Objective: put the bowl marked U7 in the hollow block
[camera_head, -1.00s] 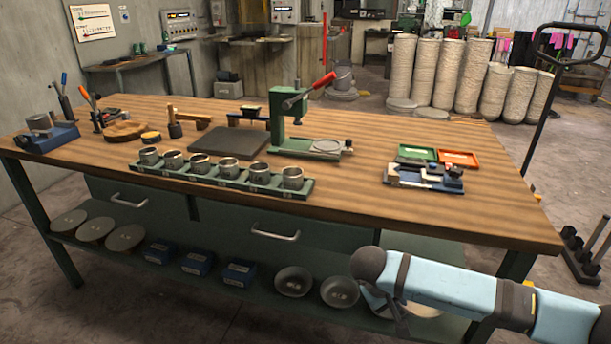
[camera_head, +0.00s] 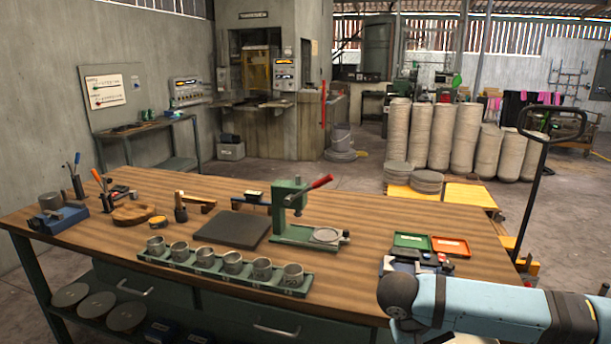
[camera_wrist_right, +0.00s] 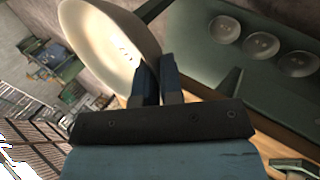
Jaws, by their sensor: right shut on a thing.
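My right gripper (camera_wrist_right: 157,68) shows in the right wrist view, shut on the rim of a pale metal bowl (camera_wrist_right: 108,42). The bowl is tilted and has small dark marks inside that I cannot read. In the head view my right arm comes in at the lower right; its gripper and the bowl are out of the picture. A round wooden block (camera_head: 133,214) lies at the left of the workbench and seems to be the hollow block; its hollow is not clear from here. My left gripper is not in view.
The workbench (camera_head: 375,225) holds a green press (camera_head: 290,215), a dark plate (camera_head: 230,230), a rack of several metal cups (camera_head: 210,266) and coloured trays (camera_head: 430,243). Three bowls (camera_wrist_right: 260,45) lie on a dark green surface in the right wrist view.

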